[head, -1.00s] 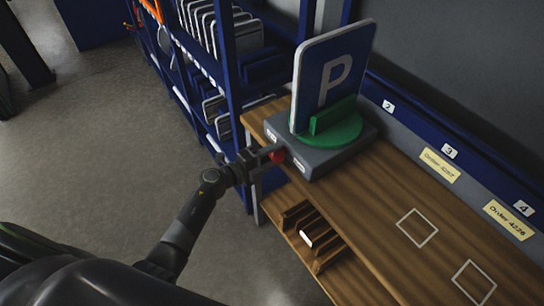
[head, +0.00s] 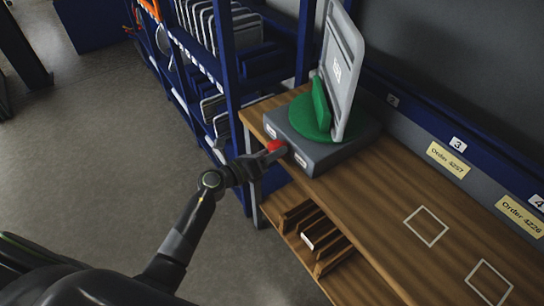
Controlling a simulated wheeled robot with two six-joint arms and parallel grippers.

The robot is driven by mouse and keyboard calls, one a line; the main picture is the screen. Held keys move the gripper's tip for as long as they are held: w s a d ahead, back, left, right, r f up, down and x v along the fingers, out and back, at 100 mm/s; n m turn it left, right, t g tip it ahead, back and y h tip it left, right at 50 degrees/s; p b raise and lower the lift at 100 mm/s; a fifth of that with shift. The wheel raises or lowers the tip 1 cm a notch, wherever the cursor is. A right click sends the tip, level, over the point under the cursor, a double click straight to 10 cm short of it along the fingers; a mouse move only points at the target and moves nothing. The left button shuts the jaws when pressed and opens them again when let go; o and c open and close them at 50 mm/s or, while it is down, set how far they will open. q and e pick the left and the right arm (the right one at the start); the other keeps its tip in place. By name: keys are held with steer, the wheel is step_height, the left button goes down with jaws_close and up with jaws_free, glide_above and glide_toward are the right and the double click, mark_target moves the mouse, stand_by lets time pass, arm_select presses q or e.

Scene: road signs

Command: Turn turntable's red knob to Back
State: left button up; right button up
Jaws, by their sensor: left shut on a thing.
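The turntable is a grey box (head: 318,155) with a green round plate (head: 303,124) on top, at the left end of the wooden bench. A sign (head: 342,75) stands upright in the green holder and shows its grey back side with a small label. The red knob (head: 275,146) is on the front face of the box, between two small white labels whose text is too small to read. My left gripper (head: 267,155) is shut on the red knob and partly covers it. My right gripper is not in view.
A blue rack (head: 232,110) with several sign plates stands left of the bench. A slotted wooden shelf (head: 310,240) is below the bench top (head: 375,200). The bench right of the turntable is clear, with white square outlines (head: 426,226). Order cards (head: 447,160) line the back.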

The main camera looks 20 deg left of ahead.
arm_select(q)
steer(key=shift+f+m+b, duration=0.2)
steer(key=shift+m+b, duration=2)
steer(key=shift+m, duration=0.8)
steer(key=o, duration=1)
steer(key=shift+r, duration=0.1)
steer(key=shift+a, duration=0.1)
steer(key=shift+f+b+v, duration=0.15)
steer(key=shift+b+v, duration=0.85)
steer(key=shift+v, duration=3.35)
steer(key=shift+f+b+v, duration=0.15)
steer(key=shift+b+v, duration=0.85)
steer(key=shift+v, duration=3.3)
